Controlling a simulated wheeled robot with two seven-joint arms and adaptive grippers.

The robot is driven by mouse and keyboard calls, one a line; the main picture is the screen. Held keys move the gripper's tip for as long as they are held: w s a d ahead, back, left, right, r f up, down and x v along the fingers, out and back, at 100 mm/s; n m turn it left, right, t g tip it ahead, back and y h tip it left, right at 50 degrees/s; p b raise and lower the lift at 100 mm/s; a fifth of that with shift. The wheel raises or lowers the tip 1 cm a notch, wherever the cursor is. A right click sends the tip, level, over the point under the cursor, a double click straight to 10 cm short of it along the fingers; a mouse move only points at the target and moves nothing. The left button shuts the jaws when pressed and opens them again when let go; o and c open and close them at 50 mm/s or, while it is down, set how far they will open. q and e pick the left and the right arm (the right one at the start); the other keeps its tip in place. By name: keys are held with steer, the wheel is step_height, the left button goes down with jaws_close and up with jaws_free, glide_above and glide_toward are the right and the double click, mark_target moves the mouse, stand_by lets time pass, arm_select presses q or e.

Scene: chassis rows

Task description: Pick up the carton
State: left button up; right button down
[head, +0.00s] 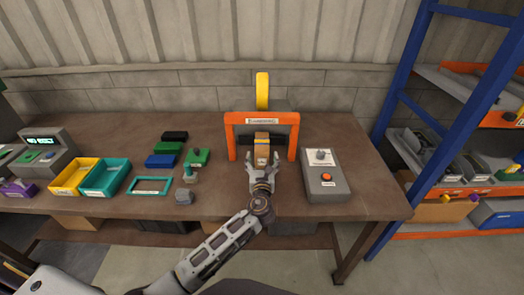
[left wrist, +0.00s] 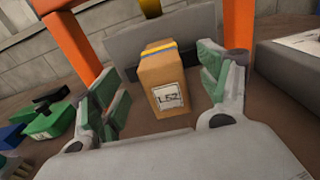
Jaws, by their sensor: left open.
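The carton (head: 261,153) is a small brown box with a yellow and blue stripe near its top. It stands upright on the bench under an orange frame. In the left wrist view the carton (left wrist: 168,84) shows a white label that seems to read L52. My left gripper (head: 262,168) is open just in front of the carton. In the left wrist view the green-padded fingers of this gripper (left wrist: 160,100) are spread to either side of the carton, with gaps visible. My right gripper is not in view.
The orange frame (head: 233,140) stands around the carton, with a grey panel and a yellow piece (head: 262,90) behind. A grey control box (head: 325,176) sits to the right. Yellow (head: 65,185) and teal (head: 93,188) bins and small coloured parts lie left. A blue shelf rack (head: 405,110) stands right.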

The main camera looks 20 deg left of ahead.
mark_target(262, 145)
arm_select(q)
steer(key=x, duration=0.2)
steer(key=shift+w, duration=0.35)
steer(key=shift+w+a, duration=0.2)
steer(key=shift+w, duration=0.1)
steer(key=shift+w, duration=0.1)
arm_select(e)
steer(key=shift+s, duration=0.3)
arm_select(q)
steer(key=shift+x, duration=2.1)
steer(key=shift+w+a, duration=0.25)
steer(key=shift+w, duration=0.1)
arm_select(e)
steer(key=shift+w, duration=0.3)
arm_select(q)
steer(key=shift+r, duration=0.1)
steer(key=c, duration=1.5)
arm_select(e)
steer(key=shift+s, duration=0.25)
arm_select(q)
steer(key=shift+r, duration=0.15)
steer(key=shift+c, duration=0.2)
